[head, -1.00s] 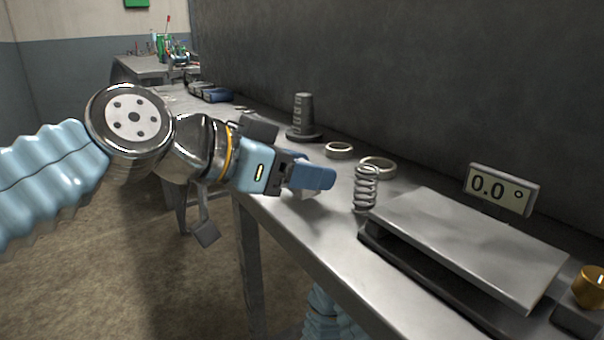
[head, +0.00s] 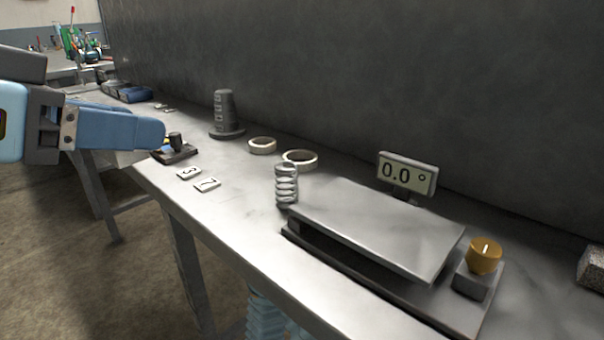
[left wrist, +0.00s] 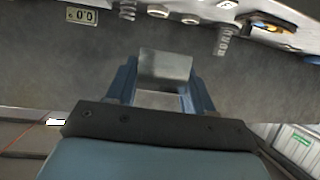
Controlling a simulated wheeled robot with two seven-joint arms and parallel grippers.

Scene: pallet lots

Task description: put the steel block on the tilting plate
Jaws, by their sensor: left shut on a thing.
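The tilting plate (head: 380,228) is a flat grey metal plate on a dark base, on the bench at right of centre in the head view. Its display (head: 407,174) reads 0.0°. My left gripper (head: 150,135) is at the left edge of the head view, well left of the plate. It is shut on the steel block, a plain grey block that shows between the blue fingers in the left wrist view (left wrist: 165,68). In the head view the fingers mostly hide the block. My right gripper is not in view.
A coil spring (head: 286,186) stands at the plate's left end. Two rings (head: 299,159) and a dark stepped cone (head: 224,114) stand behind. Number tags (head: 207,185) lie near the front edge. A brass knob (head: 484,256) is at the plate's right. A speckled block (head: 591,268) is at the right edge.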

